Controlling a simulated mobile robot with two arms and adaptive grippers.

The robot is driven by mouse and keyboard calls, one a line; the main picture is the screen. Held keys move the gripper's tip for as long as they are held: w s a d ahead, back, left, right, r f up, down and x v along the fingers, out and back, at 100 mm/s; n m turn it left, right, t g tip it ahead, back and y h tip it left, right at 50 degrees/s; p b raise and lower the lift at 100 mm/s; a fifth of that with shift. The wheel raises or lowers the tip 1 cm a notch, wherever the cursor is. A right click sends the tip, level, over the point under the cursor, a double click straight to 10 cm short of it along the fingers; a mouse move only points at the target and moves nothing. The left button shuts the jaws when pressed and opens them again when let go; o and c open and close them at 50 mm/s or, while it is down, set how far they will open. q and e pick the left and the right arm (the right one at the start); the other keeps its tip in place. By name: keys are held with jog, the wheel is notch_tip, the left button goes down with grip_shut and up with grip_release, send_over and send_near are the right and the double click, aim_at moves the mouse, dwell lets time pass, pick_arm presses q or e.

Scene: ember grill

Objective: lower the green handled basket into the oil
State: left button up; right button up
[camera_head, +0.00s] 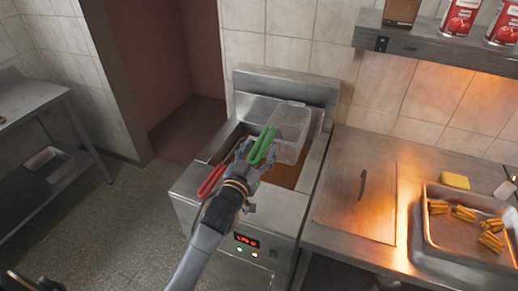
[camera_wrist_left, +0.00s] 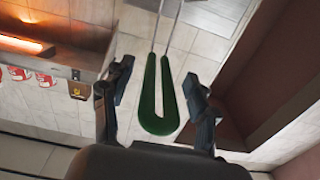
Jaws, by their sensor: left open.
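The green handle (camera_head: 263,146) belongs to a clear-looking wire basket (camera_head: 291,133) at the right side of the fryer (camera_head: 322,150). The basket sits high, over the brown oil (camera_head: 287,175); whether its bottom touches the oil is hidden. My left gripper (camera_head: 254,160) is at the green handle, open. In the left wrist view the looped green handle (camera_wrist_left: 157,125) lies between the two spread fingers of the left gripper (camera_wrist_left: 158,78), with a gap on both sides.
A red handle (camera_head: 211,180) sticks out at the fryer's left, close to my left gripper. A shelf (camera_head: 432,46) with cans hangs above.

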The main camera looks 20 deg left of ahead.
pick_arm(q)
jog(key=shift+c, duration=0.3)
pick_arm(e)
jog(key=shift+a, duration=0.2)
pick_arm(q)
grip_shut()
jog(key=c, duration=0.9)
grip_release()
grip_shut()
notch_tip(320, 180, up, 5)
jog(key=p, duration=0.4)
jog(key=shift+p, duration=0.4)
pick_arm(e)
notch_tip(320, 180, up, 5)
jog(key=shift+d+f, duration=0.15)
pick_arm(q)
jog(key=shift+s, duration=0.15)
